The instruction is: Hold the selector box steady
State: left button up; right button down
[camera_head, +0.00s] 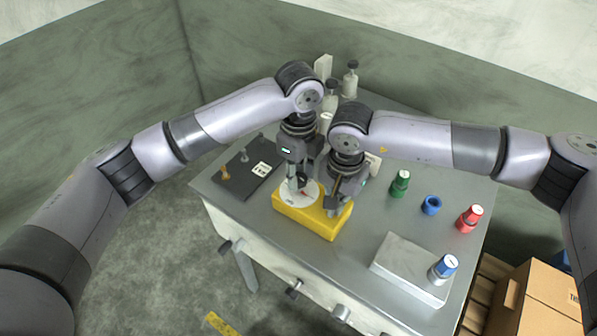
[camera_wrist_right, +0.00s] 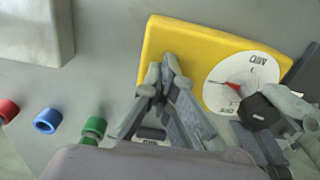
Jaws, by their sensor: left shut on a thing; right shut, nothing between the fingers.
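The selector box (camera_head: 314,222) is yellow and lies on the grey workbench. It also shows in the right wrist view (camera_wrist_right: 190,42). Its top has a white dial (camera_wrist_right: 218,90) marked MID, a red pointer and a black knob (camera_wrist_right: 257,108). My left gripper (camera_head: 293,186) is over the dial, shut on the knob; its fingers partly hide it. My right gripper (camera_head: 332,204) is shut and empty over the right part of the box. Its fingertips (camera_wrist_right: 163,76) overlap the box in the wrist view; I cannot tell whether they touch it.
Green (camera_head: 400,183), blue (camera_head: 431,205) and red (camera_head: 469,218) pieces stand right of the box. A pale block (camera_head: 407,268) with a blue-topped piece (camera_head: 443,268) is at front right. A dark panel (camera_head: 246,171) lies at left. Pale bottles (camera_head: 349,84) stand behind my arms.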

pick_arm(q)
jog(key=m, duration=0.4)
jog(key=shift+s+d+m, duration=0.2)
jog(key=shift+m, duration=0.2)
pick_arm(e)
jog(key=shift+s+f, duration=0.15)
jog(key=shift+f, duration=0.2)
pick_arm(q)
jog(key=m, duration=0.3)
jog(key=shift+f+m, duration=0.1)
jog(key=shift+m, duration=0.2)
jog(key=m, duration=0.3)
jog(key=shift+m, duration=2.2)
pick_arm(e)
jog(key=shift+d, duration=0.1)
pick_arm(q)
jog(key=o, duration=0.9)
jog(key=shift+o, duration=1.2)
jog(key=shift+a, duration=0.15)
jog(key=shift+w, duration=0.1)
